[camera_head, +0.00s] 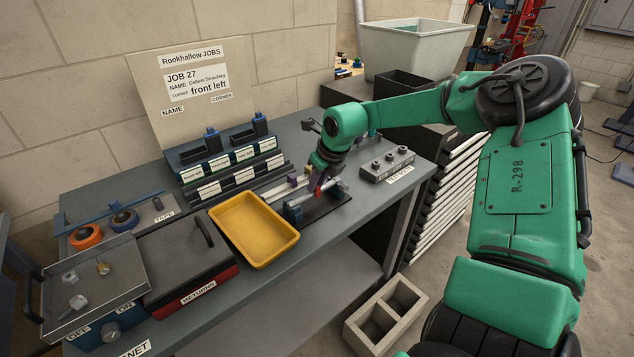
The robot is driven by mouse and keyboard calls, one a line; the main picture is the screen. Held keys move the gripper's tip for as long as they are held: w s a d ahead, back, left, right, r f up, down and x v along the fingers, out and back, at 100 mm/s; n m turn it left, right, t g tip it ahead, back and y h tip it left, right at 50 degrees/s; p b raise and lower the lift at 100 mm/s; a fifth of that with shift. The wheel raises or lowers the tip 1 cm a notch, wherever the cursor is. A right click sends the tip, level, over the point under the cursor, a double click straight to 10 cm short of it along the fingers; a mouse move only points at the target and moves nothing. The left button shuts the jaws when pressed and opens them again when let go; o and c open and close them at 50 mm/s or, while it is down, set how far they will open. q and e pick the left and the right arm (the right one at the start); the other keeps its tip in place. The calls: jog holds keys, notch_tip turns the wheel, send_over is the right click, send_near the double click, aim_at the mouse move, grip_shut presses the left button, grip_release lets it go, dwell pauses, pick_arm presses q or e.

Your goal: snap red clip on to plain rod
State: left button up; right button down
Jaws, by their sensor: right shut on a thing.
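My right gripper (319,176) reaches in from the right over the small chassis fixture on the bench and points down. It is shut on the red clip (318,188), a small red piece just below its fingers. A pale rod (277,191) lies at the left of the fixture, and another silver rod (303,198) runs close under the clip. I cannot tell which one is the plain rod, or whether the clip touches a rod. The gripper and forearm hide part of the fixture's far side. My left gripper is not in view.
A blue block (292,213) stands at the fixture's near end. A yellow tray (254,229) is left of it, and a grey block with several knobs (387,164) is right. Labelled bins (228,160) stand behind. A dark red returns box (187,263) is at the left.

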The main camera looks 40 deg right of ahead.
jog(key=c, duration=0.7)
grip_release()
jog(key=b+v, duration=0.2)
jog(key=v, duration=1.2)
jog(key=shift+r, duration=0.25)
